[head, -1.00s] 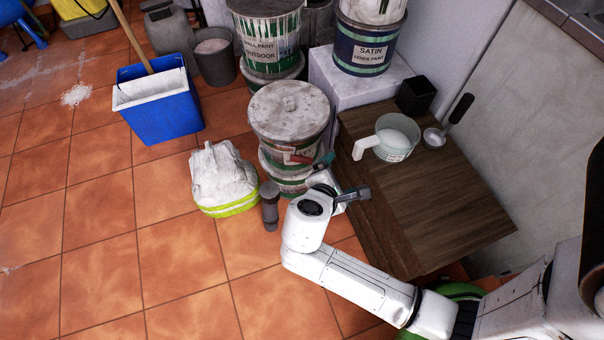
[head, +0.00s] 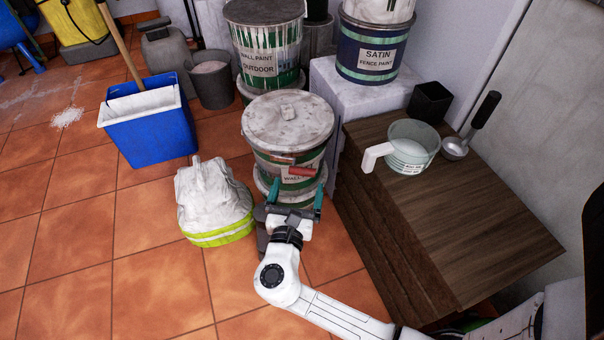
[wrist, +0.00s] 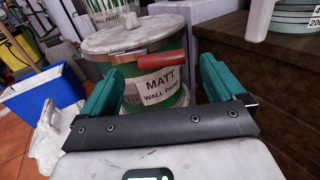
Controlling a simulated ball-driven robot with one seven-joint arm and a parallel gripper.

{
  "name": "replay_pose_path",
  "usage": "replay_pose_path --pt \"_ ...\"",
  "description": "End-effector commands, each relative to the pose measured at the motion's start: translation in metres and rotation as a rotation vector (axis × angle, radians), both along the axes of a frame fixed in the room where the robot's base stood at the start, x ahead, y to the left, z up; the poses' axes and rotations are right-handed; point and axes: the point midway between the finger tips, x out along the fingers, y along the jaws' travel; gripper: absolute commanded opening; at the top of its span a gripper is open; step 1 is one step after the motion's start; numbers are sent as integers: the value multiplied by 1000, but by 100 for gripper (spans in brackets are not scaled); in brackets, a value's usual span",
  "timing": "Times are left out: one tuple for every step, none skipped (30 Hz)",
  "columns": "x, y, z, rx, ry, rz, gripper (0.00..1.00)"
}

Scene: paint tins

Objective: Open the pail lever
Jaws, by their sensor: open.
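The matt wall paint pail (head: 262,155) is a white and green tin with a spattered grey lid (head: 290,118). It stands on another tin (head: 263,190). A red lever handle (head: 300,171) shows across its front, below the lid rim. In the wrist view the red lever (wrist: 155,63) points right and lies ahead, above the label. My gripper (head: 298,197) is open in front of the pail, with its teal fingers to either side of the lever. Nothing is between them. Contact with the pail cannot be told.
A wooden cabinet (head: 470,225) stands close on the right, with a white-handled measuring jug (head: 408,150) and a ladle (head: 456,147) on top. A powdery white bag-like heap (head: 212,195) is left of my gripper. A blue bucket (head: 155,130) stands further left. Tiled floor is clear at front left.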

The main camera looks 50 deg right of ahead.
Motion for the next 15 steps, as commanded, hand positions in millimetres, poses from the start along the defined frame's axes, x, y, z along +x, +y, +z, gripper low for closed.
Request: replay_pose_path --pt "4 -10 -3 0 -2 -4 96" --pt "6 -15 -3 0 -2 -4 96" --pt "10 -21 -3 0 -3 -3 96" --pt "12 -26 -3 0 -3 -4 96" --pt "14 -30 -3 0 -3 -3 96" --pt "16 -35 -2 0 -3 -3 96" --pt "18 -39 -2 0 -2 -3 96" --pt "20 -42 -2 0 -2 -2 96" --pt "22 -46 -2 0 -2 -3 96" --pt "23 -48 -2 0 -2 -1 96" --pt "24 -50 -1 1 -2 -1 96" --pt "25 -53 -1 0 -2 -2 96" --pt "26 -54 -1 0 -2 -2 96" --pt "26 -55 0 0 -2 -2 96" --pt "27 -56 0 1 -2 -1 96"
